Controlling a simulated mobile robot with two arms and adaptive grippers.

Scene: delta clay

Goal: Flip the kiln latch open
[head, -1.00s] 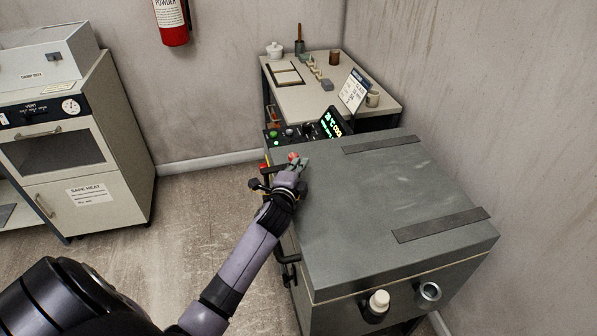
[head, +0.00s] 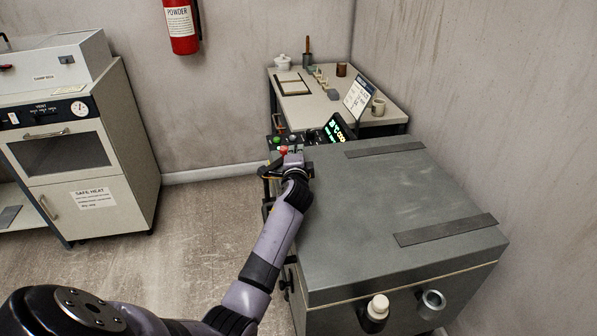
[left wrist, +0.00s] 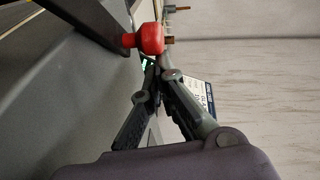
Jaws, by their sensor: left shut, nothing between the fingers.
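The kiln (head: 400,195) is the large grey box on the right of the head view, its lid down. Its latch shows in the left wrist view as a dark bar (left wrist: 92,20) with a red knob (left wrist: 150,38) at its end. The red knob (head: 282,151) also shows small at the kiln's far left edge in the head view. My left gripper (left wrist: 157,68) is shut and empty, its fingertips close to the knob; I cannot tell whether they touch it. In the head view my left gripper (head: 290,158) hides part of the latch. My right gripper is not in view.
A control panel with a lit display (head: 337,130) stands behind the kiln. Beyond it is a table (head: 322,108) with pots and tools. A beige oven cabinet (head: 85,165) stands on the left. The floor (head: 195,230) between is clear. The wall is close on the kiln's right.

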